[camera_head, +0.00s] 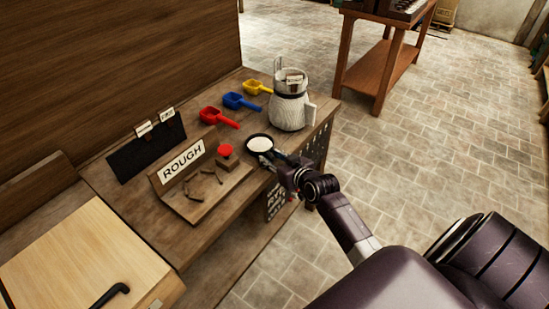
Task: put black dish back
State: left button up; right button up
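The black dish (249,149) sits on the wooden bench near its front right edge. It is small and round, with white powder (260,144) in it. My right gripper (274,157) reaches in from the right, low over the bench edge, with its fingers at the dish's near right rim. They overlap the rim in the picture; whether they are closed on it is too small to tell. My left gripper is not in view.
A wooden stand (190,207) marked "ROUGH" and a red-topped block (226,160) are left of the dish. Red (219,119), blue (241,101) and yellow (258,88) scoops and a grinder-like jar (289,110) stand behind. A black board (146,152) is farther left.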

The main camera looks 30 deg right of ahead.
jog(key=d+v, duration=0.1)
jog(key=v, duration=1.1)
jog(key=s+a+f+g, duration=0.2)
jog(key=s+f, duration=0.2)
jog(key=f, duration=0.6)
jog(key=s+a+f+g, duration=0.15)
jog(key=s+f, duration=0.25)
jog(key=f, duration=0.7)
jog(key=s+a+f+g, duration=0.1)
jog(key=s+f+g, duration=0.15)
jog(key=f, duration=0.75)
jog(key=s+a+f+n+g, duration=0.1)
jog(key=s+a+f+g, duration=0.1)
jog(key=s+f, duration=0.4)
jog(key=s+a+f+n+g, duration=0.1)
jog(key=s+a+f, duration=0.4)
jog(key=s, duration=1)
jog(key=s+a+f+n+g, duration=0.1)
jog(key=s+a+f+g, duration=0.2)
jog(key=s+f, duration=0.6)
jog(key=shift+s+a+y, duration=0.35)
jog(key=shift+s+y, duration=0.05)
jog(key=shift+s, duration=0.85)
